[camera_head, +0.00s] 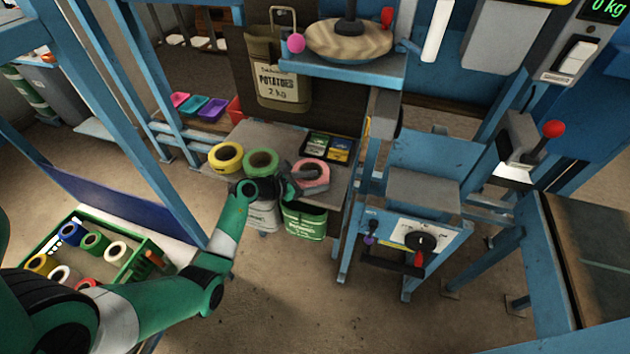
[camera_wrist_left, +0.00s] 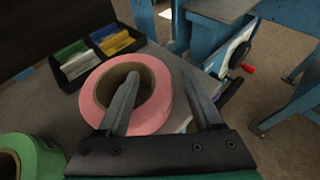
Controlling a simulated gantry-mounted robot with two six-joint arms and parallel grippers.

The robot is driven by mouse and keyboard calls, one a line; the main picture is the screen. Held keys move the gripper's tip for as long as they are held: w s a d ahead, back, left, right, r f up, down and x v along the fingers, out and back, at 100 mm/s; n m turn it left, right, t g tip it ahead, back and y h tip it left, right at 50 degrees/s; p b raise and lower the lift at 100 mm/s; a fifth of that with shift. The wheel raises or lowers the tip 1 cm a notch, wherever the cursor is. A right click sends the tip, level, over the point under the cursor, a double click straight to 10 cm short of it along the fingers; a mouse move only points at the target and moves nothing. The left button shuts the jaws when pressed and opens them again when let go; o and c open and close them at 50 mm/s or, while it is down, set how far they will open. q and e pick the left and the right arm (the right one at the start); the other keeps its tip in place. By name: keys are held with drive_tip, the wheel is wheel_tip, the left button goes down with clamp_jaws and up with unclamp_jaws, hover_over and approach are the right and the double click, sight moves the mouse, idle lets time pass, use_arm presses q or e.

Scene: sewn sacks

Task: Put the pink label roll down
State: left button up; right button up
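The pink label roll (camera_head: 314,183) rests on the grey bench top, at its right side. It also shows in the left wrist view (camera_wrist_left: 157,117), lying flat with its dark hole facing up. My left gripper (camera_head: 298,178) is at the roll. In the left wrist view my left gripper (camera_wrist_left: 160,75) has its fingers spread, one over or in the hole and the other outside the right edge. The roll's wall lies between them, with a visible gap. My right gripper is not in view.
A green roll (camera_head: 261,163) and a yellow roll (camera_head: 226,158) stand left on the bench (camera_head: 262,132). A dark tray (camera_head: 329,148) with coloured packets is behind the pink roll. A blue machine frame (camera_head: 372,165) stands close on the right.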

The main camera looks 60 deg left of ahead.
use_arm(q)
drive_tip(key=shift+r, duration=0.1)
drive_tip(key=shift+s+r+p, duration=0.2)
drive_tip(key=shift+s+p, duration=0.1)
drive_tip(key=shift+s, duration=0.05)
drive_tip(key=p+v, duration=0.4)
drive_tip(key=v, duration=0.7)
